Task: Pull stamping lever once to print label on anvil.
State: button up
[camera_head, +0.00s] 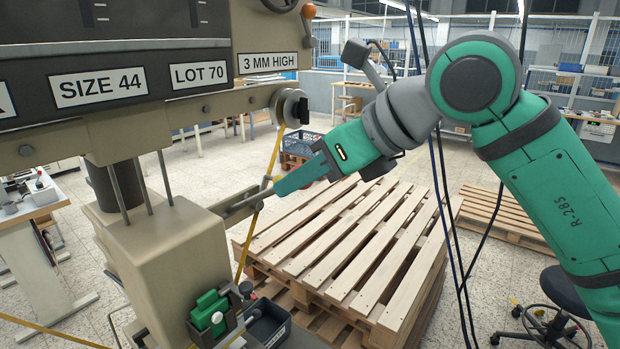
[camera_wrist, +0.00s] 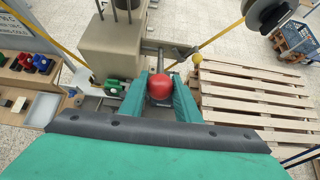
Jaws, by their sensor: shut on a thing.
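The stamping press (camera_head: 150,245) stands at the left in the head view, with plates reading SIZE 44, LOT 70 and 3 MM HIGH. In the wrist view, a red ball knob (camera_wrist: 160,87) sits between the two green fingers of my gripper (camera_wrist: 160,92). A thin dark rod runs from beyond the knob toward the press. My gripper (camera_head: 285,186) is shut on the red knob; in the head view its fingers hide the knob. A green fixture (camera_head: 209,313) with a white round part is low on the press front. I cannot make out the label or the anvil.
A stack of wooden pallets (camera_head: 345,240) stands right of the press, below my arm. A blue crate (camera_head: 302,142) is behind it. A stool (camera_head: 560,300) is at the lower right. Yellow lines and dark cables hang near my arm. A side table (camera_head: 35,208) stands at left.

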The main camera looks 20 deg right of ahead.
jog(key=f, duration=0.1)
jog(key=s+d+f, duration=0.1)
jog(key=shift+s+f, duration=0.2)
jog(key=shift+f, duration=0.2)
jog(key=shift+s+d+f, duration=0.15)
jog(key=shift+f, duration=0.4)
jog(key=shift+s+d+f, duration=0.1)
jog(key=shift+s+f, duration=0.05)
jog(key=shift+f, duration=0.35)
jog(key=shift+s+d+f, duration=0.15)
jog(key=shift+f, duration=0.4)
jog(key=shift+s+d+f, duration=0.1)
jog(key=shift+s+f, duration=0.1)
jog(key=shift+f, duration=0.65)
jog(key=shift+s+d+f, duration=0.1)
jog(key=shift+s+f, duration=0.05)
jog(key=shift+f, duration=0.75)
